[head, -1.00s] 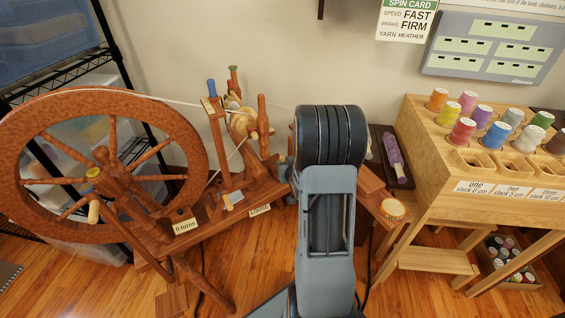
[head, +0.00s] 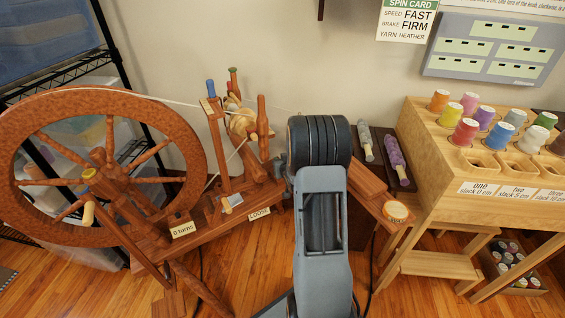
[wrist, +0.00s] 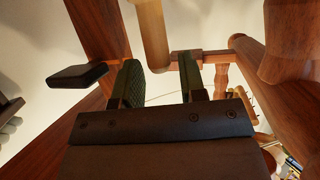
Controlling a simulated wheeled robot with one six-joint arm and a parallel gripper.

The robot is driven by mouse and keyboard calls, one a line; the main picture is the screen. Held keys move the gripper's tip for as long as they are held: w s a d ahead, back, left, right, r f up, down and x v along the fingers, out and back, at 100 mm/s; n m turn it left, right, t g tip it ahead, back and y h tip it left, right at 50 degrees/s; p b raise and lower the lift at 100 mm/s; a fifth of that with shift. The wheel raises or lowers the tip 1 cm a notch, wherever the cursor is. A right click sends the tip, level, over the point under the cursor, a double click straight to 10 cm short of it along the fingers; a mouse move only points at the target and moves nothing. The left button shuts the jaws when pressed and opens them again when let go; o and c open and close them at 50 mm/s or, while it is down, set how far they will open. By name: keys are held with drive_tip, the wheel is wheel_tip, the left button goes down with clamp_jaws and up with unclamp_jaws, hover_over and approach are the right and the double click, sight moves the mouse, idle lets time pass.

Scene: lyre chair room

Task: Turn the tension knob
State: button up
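The spinning wheel (head: 190,150) fills the left and middle of the head view, with a "0 turns" label (head: 182,230) and a "LOOSE" label (head: 259,213) on its bench. I cannot single out the tension knob with certainty; my arm covers part of the bench. A round, pale-faced wooden piece (head: 397,211) sits at the bench's right end. My gripper (wrist: 160,82) is open in the wrist view, a gap between its two dark pads. Wooden parts of the wheel stand beyond it, including a tan rounded peg (wrist: 151,35) above the gap. Contact cannot be told.
A dark rack (head: 382,175) with a grey and a purple bobbin stands right of my arm. A wooden stand (head: 450,185) with coloured spools is further right. A dark paddle-shaped piece (wrist: 77,76) lies left of my fingers. Wall behind holds a card (head: 406,20) and a grey panel (head: 490,50).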

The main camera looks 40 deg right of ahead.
clamp_jaws()
drive_tip(key=shift+d+r+n+y+p, duration=0.2)
drive_tip(key=shift+n+y+p, duration=0.4)
drive_tip(key=shift+y+p, duration=0.1)
drive_tip(key=shift+n+t+y+p, duration=0.3)
drive_tip(key=shift+n+y+p, duration=0.3)
drive_tip(key=shift+y+p, duration=0.15)
drive_tip(key=shift+f+n+y+p, duration=0.15)
drive_tip(key=shift+n+y+p, duration=0.2)
drive_tip(key=shift+n, duration=0.05)
drive_tip(key=shift+o, duration=1.2)
unclamp_jaws()
